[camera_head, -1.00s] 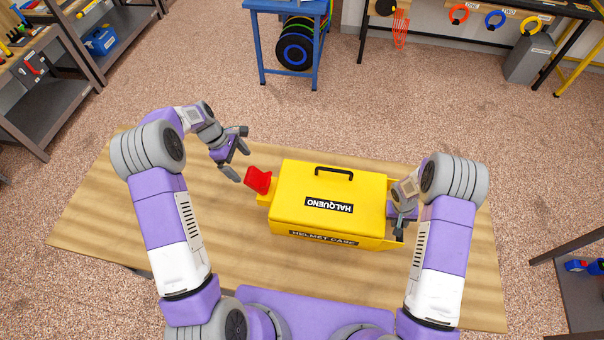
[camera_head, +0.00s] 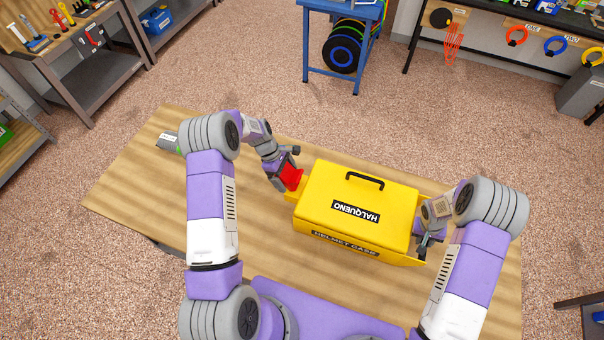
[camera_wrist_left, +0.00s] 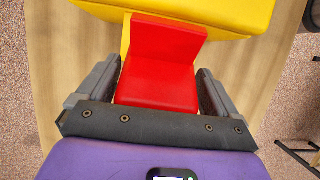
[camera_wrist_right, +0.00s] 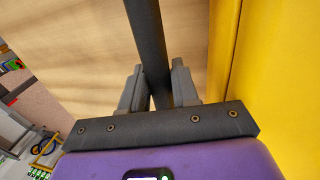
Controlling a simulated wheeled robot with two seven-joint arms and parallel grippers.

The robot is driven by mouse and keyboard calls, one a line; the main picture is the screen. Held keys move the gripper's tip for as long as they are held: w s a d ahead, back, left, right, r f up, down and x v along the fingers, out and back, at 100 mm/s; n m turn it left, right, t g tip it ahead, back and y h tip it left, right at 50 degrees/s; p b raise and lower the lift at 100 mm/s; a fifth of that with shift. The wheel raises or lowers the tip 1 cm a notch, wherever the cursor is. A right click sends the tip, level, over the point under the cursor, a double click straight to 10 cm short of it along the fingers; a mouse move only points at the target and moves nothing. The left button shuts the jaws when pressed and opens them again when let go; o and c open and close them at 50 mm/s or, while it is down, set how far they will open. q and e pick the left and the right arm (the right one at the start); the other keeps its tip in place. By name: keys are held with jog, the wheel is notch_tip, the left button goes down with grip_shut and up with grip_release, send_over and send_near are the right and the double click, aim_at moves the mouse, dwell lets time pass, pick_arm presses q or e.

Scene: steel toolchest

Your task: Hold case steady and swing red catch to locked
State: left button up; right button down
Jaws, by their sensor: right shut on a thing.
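The yellow case (camera_head: 331,221), lettered HALQUENO and HELMET CASE, stands closed on the wooden table with a black handle (camera_head: 365,180) on its lid. The red catch (camera_head: 291,176) sticks up at its left end. My left gripper (camera_head: 284,179) is at the catch. In the left wrist view the catch (camera_wrist_left: 157,80) lies between the two open fingers, close to both; contact is unclear. My right gripper (camera_head: 427,243) is at the case's right end. In the right wrist view it is shut on a dark bar (camera_wrist_right: 150,50) beside the yellow wall (camera_wrist_right: 226,60).
The wooden table (camera_head: 140,195) has free room at left, with a small grey and green item (camera_head: 168,141) near its back left edge. A blue stand (camera_head: 335,60) with reels stands on the floor behind. Shelves (camera_head: 85,60) are at the far left.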

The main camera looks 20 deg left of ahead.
aim_at(297, 176)
pick_arm(q)
jog(key=c, duration=1.2)
jog(key=y, duration=0.1)
jog(key=d+y, duration=0.1)
jog(key=y, duration=0.1)
jog(key=shift+d+r, duration=0.3)
jog(key=shift+r, duration=0.05)
jog(key=shift+s+d+r+y, duration=0.1)
jog(key=shift+d+y, duration=0.25)
jog(key=shift+y, duration=0.5)
jog(key=shift+w+d+r+y, duration=0.1)
jog(key=shift+d+y, duration=0.25)
jog(key=shift+y, duration=0.55)
jog(key=shift+s+d+y, duration=0.1)
jog(key=shift+d+y, duration=0.25)
jog(key=shift+y, duration=0.5)
jog(key=shift+d, duration=0.1)
jog(key=o, duration=1.4)
jog(key=shift+r, duration=0.15)
